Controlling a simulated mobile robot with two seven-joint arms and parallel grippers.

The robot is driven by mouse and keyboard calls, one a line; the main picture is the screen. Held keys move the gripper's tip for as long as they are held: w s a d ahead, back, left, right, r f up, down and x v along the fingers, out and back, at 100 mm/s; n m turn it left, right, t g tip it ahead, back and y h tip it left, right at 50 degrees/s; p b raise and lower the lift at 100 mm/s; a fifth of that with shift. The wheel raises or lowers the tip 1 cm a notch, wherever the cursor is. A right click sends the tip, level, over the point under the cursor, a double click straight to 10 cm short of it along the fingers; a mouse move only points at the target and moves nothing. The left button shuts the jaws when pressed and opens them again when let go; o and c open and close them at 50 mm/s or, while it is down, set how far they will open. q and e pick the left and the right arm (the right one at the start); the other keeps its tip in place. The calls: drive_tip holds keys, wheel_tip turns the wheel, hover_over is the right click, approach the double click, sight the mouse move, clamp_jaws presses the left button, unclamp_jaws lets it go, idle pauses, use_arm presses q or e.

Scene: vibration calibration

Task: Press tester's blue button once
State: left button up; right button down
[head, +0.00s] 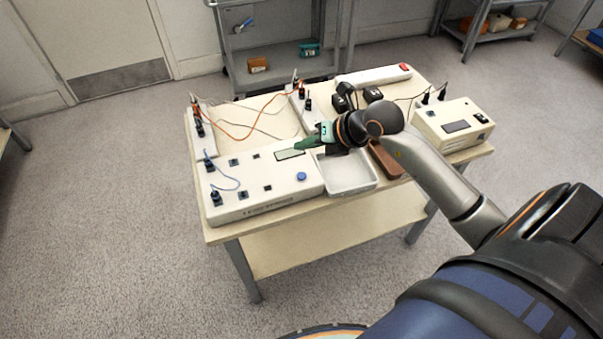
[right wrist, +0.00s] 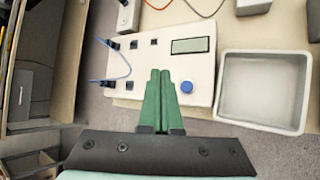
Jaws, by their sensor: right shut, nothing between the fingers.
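The tester (head: 262,185) is a white box at the left front of the table, with a display, several black sockets and a blue cable. Its round blue button (head: 301,176) is on the top near the right front; it also shows in the right wrist view (right wrist: 187,87). My right gripper (head: 300,147) has green fingers and is shut and empty, above the tester's display end, behind the button in the head view. In the right wrist view the shut fingertips (right wrist: 160,72) appear just left of the button, apart from it. My left gripper is not in view.
A white tray (head: 372,184) stands right of the tester, with a brown tray (head: 386,160) beyond it. A beige box (head: 455,142) sits at the table's right. A power strip (head: 374,75) and cabled units stand at the back. Floor in front is clear.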

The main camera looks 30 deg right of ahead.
drive_tip(key=b, duration=0.4)
hover_over(302, 176)
drive_tip(key=s, duration=0.1)
wheel_tip(302, 176, down, 5)
drive_tip(key=shift+d+f, duration=0.15)
drive_tip(key=shift+f+b, duration=0.8)
drive_tip(key=shift+f, duration=0.55)
use_arm(q)
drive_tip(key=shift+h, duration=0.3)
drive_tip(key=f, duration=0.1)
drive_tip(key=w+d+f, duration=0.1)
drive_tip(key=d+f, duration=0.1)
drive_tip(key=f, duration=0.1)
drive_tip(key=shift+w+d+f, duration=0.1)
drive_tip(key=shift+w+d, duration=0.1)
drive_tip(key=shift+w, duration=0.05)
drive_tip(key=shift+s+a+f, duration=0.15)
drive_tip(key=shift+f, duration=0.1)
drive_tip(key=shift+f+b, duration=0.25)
drive_tip(key=shift+b, duration=0.2)
use_arm(e)
drive_tip(key=shift+f, duration=0.45)
